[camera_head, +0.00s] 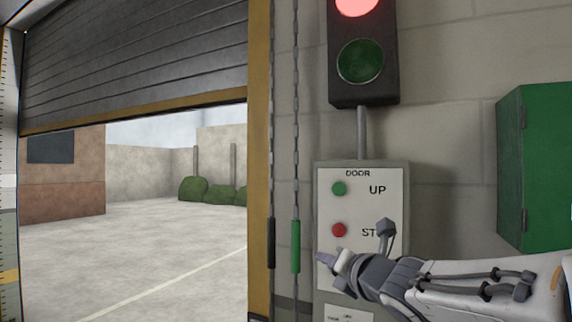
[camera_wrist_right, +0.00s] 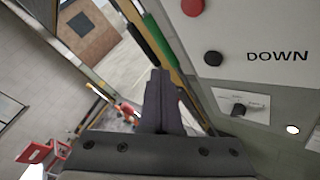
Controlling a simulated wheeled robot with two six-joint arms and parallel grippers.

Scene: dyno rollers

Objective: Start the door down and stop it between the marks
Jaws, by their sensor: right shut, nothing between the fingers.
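The grey slatted door (camera_head: 135,60) hangs partly down, its yellow bottom edge well above the ground. A vertical strip with tick marks and coloured bands (camera_head: 9,200) runs along the left edge. The door panel (camera_head: 405,190) has a green UP button (camera_head: 338,189) and a red stop button (camera_head: 339,230). My right gripper (camera_head: 326,257) is shut and empty in front of the panel, below the red button, hiding the area there. In the right wrist view, the black DOWN button (camera_wrist_right: 213,58) is right of the shut fingers (camera_wrist_right: 160,85), apart from them in the picture. My left gripper is out of view.
A signal light with its red lamp (camera_head: 358,3) lit and green lamp (camera_head: 360,61) dark is above the panel. Chains with a green handle (camera_head: 295,246) and a dark handle (camera_head: 271,243) hang left of it. A green cabinet (camera_head: 535,168) is at right.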

